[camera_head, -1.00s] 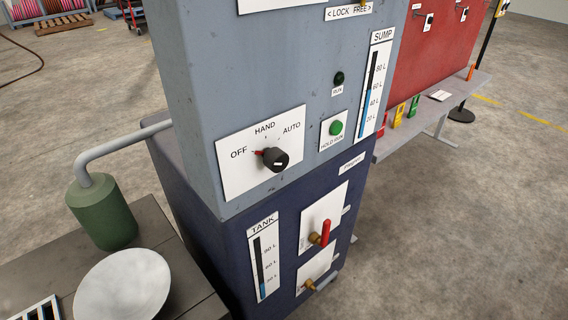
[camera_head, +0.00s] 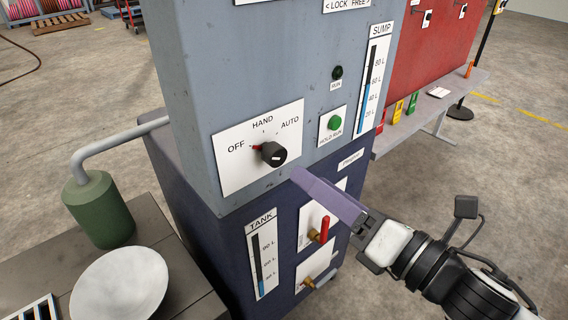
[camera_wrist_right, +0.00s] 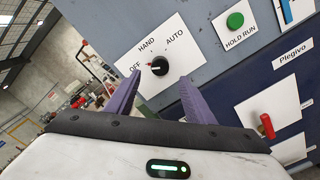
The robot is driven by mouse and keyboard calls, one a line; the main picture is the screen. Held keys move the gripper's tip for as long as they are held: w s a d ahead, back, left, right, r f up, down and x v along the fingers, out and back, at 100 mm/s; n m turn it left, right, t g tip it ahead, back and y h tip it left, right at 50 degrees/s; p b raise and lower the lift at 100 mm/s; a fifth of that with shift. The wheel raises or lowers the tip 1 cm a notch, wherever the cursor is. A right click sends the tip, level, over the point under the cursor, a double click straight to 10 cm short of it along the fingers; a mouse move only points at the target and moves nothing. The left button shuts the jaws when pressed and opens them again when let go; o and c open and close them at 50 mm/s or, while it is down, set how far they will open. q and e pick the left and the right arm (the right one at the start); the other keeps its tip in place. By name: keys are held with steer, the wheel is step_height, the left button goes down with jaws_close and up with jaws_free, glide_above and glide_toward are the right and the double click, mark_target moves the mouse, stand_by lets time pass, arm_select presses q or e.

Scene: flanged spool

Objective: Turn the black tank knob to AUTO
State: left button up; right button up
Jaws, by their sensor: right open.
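The black knob (camera_head: 273,154) is on a white plate (camera_head: 232,172) marked OFF, HAND and AUTO, on the grey panel. Its red mark points left toward OFF. In the right wrist view the knob (camera_wrist_right: 158,66) shows between and beyond the fingertips. My right gripper (camera_head: 303,176) comes in from the lower right, its purple fingers just below and right of the knob, apart from it. In the wrist view the gripper (camera_wrist_right: 158,82) is open and empty. My left gripper is out of view.
A green HOLD RUN button (camera_head: 335,122) sits right of the knob plate. Below are a red-handled valve (camera_head: 324,229) and the TANK gauge (camera_head: 262,262). A green cylinder (camera_head: 103,210) with a grey pipe and a white round dish (camera_head: 120,285) stand at left.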

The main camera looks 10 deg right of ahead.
mark_target(280, 158)
steer(key=b+x, duration=0.5)
steer(key=b, duration=0.3)
steer(key=shift+w+f, duration=0.15)
steer(key=shift+f, duration=0.05)
steer(key=shift+w+a+b, duration=0.3)
steer(key=shift+b, duration=0.25)
steer(key=shift+w+a+r, duration=0.2)
steer(key=shift+w+a, duration=0.05)
steer(key=shift+w, duration=0.25)
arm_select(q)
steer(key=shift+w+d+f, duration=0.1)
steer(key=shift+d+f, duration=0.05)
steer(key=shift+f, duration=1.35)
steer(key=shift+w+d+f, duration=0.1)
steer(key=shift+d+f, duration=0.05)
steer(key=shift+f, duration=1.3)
arm_select(e)
steer(key=shift+w+a, duration=0.4)
steer(key=shift+w, duration=0.2)
steer(key=c, duration=1.1)
arm_select(q)
steer(key=shift+p, duration=0.3)
arm_select(e)
steer(key=shift+o, duration=0.2)
